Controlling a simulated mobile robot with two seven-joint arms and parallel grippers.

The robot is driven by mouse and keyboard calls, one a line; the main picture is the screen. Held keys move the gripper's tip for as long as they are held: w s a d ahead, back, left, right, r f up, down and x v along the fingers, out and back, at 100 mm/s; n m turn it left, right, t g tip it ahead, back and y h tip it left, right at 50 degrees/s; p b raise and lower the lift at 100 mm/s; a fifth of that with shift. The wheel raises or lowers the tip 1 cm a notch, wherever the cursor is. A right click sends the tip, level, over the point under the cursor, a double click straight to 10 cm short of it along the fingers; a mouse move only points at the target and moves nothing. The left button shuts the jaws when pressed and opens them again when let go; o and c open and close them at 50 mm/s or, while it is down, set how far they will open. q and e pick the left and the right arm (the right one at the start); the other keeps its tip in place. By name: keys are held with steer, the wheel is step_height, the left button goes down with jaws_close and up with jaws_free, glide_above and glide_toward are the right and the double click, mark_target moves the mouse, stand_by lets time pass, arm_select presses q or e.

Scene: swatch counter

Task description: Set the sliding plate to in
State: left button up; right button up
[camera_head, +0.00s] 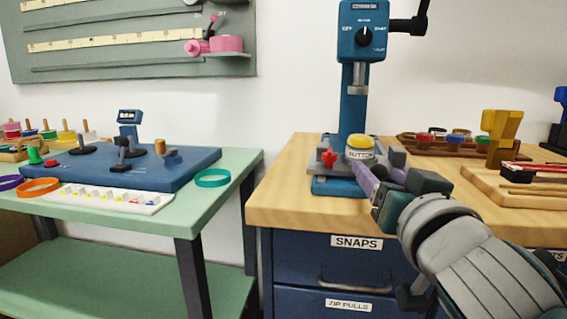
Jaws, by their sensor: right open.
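A blue upright press (353,110) stands on the wooden counter, with a dial on its head and a dark crank at the right. Low at its foot are a blue base (335,187) and a red knob (328,157). A yellow-topped piece with a white label (359,147) sits beside the knob. The sliding plate is probably at this foot, but I cannot make out its outline or position. My right gripper (372,168) comes in from the lower right, open, its fingers at the foot of the press and partly covering it. I cannot tell whether it touches anything. My left gripper is not in view.
Wooden trays (478,182) and a yellow stand (501,135) are at the right of the counter. Blue drawers labelled SNAPS (357,242) are below. A green table (225,190) at the left holds a blue board (100,177), beyond a gap. The counter's front left is clear.

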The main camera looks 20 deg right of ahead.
steer(key=shift+w, duration=0.1)
steer(key=shift+c, duration=0.3)
jaws_close()
stand_by(1.1)
